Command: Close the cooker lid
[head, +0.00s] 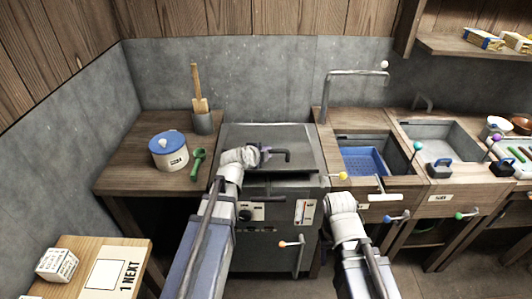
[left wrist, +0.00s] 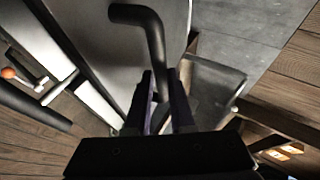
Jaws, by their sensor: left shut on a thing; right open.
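The cooker (head: 270,255) is a dark grey metal box standing against the back wall between the wooden counters. Its flat grey lid (head: 285,135) lies over the top, about level; I cannot tell if a small gap is left under it. A dark bent bar handle (head: 282,153) stands on the lid; in the left wrist view the handle (left wrist: 150,40) runs down between my fingers. My left gripper (head: 262,153) is shut on this handle; its fingers (left wrist: 160,105) lie on either side. My right gripper (head: 342,200) is open, at the cooker's front right; its fingertips are largely hidden.
A blue-lidded pot (head: 168,152), a green scoop (head: 197,164) and a grey cup (head: 203,123) with a wooden paddle stand on the left counter. The sink (head: 362,160) with its tap (head: 355,73) is right of the cooker. A knobbed lever (head: 292,243) sticks out from the cooker's front.

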